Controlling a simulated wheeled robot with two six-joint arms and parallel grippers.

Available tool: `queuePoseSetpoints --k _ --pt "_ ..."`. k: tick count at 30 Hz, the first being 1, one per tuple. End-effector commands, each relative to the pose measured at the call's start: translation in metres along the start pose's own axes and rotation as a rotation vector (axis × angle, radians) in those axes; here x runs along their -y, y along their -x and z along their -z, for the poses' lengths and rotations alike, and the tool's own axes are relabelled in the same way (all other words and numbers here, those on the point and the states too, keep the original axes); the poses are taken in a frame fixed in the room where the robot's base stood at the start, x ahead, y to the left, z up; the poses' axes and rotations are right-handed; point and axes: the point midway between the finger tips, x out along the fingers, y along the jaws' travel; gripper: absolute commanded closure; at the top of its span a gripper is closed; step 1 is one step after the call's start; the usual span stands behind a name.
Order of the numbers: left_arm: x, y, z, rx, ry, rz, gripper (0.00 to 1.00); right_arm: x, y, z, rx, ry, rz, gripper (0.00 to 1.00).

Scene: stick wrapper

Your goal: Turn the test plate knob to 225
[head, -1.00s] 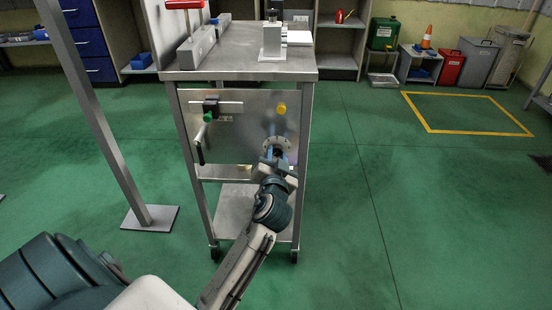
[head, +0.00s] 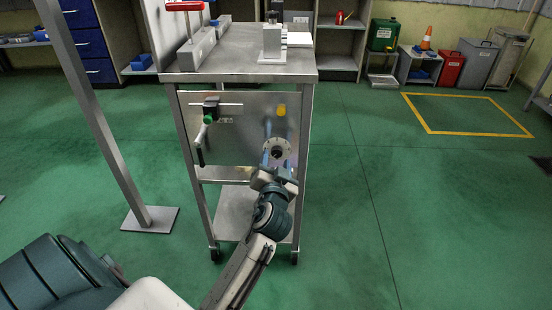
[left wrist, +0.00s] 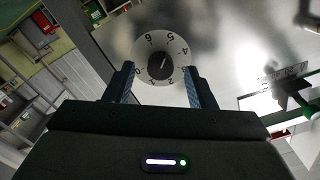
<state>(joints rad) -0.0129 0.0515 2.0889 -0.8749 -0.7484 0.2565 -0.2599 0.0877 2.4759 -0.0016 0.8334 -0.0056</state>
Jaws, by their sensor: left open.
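The test plate (head: 240,133) is a grey metal panel on the front of a cart. Its black round knob (head: 277,149) sits in a pale dial low on the panel's right side. In the left wrist view the knob (left wrist: 160,66) shows a short white mark pointing up and slightly right in the picture, on a dial (left wrist: 143,47) with printed digits. My left gripper (head: 277,164) is open in front of the dial. In the left wrist view its two blue-faced fingers (left wrist: 159,74) stand either side of the knob, apart from it. My right gripper is out of view.
The panel also carries a yellow button (head: 281,110), a green-tipped fitting (head: 208,119) and a black-handled lever (head: 200,146) at left. A metal post (head: 110,130) stands left of the cart.

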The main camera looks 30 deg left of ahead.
Motion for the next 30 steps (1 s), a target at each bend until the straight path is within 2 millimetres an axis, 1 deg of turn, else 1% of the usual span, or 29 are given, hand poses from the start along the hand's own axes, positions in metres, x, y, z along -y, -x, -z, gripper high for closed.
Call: queuePoseSetpoints --k 1,6,9,13,18,30 --pt "0.001 0.011 0.000 0.003 0.003 -0.001 0.50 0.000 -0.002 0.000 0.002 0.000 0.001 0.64" --pt "-0.001 0.048 -0.001 0.006 0.005 -0.003 0.50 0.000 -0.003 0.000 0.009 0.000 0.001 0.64" --pt "0.000 0.065 -0.001 0.005 0.003 -0.001 0.50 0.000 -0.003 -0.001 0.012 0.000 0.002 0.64" --pt "-0.001 0.081 -0.001 0.004 0.003 -0.002 0.50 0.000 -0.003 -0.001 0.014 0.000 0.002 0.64" --pt "0.000 0.089 0.000 0.002 0.001 0.000 0.50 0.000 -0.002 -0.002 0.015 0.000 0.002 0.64" --pt "0.000 0.090 0.000 0.002 0.000 0.000 0.50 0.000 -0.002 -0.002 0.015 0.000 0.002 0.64"
